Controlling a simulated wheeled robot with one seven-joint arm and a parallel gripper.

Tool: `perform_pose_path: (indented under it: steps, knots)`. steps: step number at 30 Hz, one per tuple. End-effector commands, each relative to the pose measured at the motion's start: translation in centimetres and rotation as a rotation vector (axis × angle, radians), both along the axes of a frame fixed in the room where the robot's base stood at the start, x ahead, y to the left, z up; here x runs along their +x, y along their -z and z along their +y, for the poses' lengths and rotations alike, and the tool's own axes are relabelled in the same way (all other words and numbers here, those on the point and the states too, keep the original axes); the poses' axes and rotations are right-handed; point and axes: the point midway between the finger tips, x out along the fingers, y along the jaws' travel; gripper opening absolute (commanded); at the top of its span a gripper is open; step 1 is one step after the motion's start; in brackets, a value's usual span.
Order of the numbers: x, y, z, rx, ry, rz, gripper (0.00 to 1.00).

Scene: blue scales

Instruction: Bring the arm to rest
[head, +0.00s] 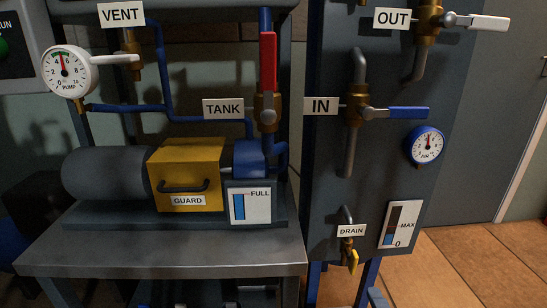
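Neither my arm nor my gripper shows clearly in the head view, so its pose and opening are hidden. In front of me stands a pump bench (170,260) with a closed yellow guard box (187,165) over the pump. To its right is a dark upright panel (395,165). The TANK valve's red lever (268,60) points straight up. The IN valve's blue lever (408,113) and the OUT valve's white lever (482,22) lie about level, pointing right. The DRAIN valve's yellow lever (353,262) points down.
A VENT valve with a white lever (115,59) and a PUMP gauge (66,70) are at upper left. A blue-rimmed gauge (426,144) and a level strip (400,224) sit on the panel. Tiled floor (470,270) is open at lower right, beside a grey door (480,150).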

Motion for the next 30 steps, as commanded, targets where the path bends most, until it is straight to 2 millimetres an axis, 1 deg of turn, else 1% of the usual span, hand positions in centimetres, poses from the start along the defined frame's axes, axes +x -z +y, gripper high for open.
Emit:
perform_pose_path:
  steps: [1,2,3,5,6,8,9,11,12,14,15,17,18,21,24,27,30]
  knots:
    - [-2.5,0.7,0.2,0.059,-0.001,0.019,0.94]
    - [-3.9,0.9,0.2,0.102,-0.002,0.027,0.94]
    - [-5.7,1.1,0.4,0.16,-0.001,0.038,0.94]
    - [-8.4,1.3,0.5,0.247,0.001,0.054,0.94]
    - [-10.2,1.3,0.5,0.304,0.005,0.066,0.94]
    - [-12.8,1.2,0.6,0.389,0.01,0.081,0.94]
    - [-14.5,1.0,0.7,0.446,0.016,0.091,0.94]
    - [-17.0,0.5,0.7,0.532,0.023,0.104,0.94]
    - [-18.6,0.2,0.7,0.588,0.03,0.115,0.94]
    - [-21.0,-0.4,0.7,0.671,0.042,0.129,0.94]
    - [-22.5,-1.0,0.7,0.727,0.05,0.137,0.94]
    - [-24.7,-1.8,0.6,0.81,0.065,0.15,0.94]
    - [-26.1,-2.5,0.6,0.866,0.076,0.157,0.94]
    - [-29.3,-4.3,0.5,1.001,0.104,0.174,0.94]
    - [-31.8,-6.1,0.3,1.118,0.133,0.186,0.94]
    - [-33.7,-7.7,0.1,1.213,0.159,0.194,0.94]
    - [-35.1,-9.3,0.0,1.296,0.182,0.2,0.94]
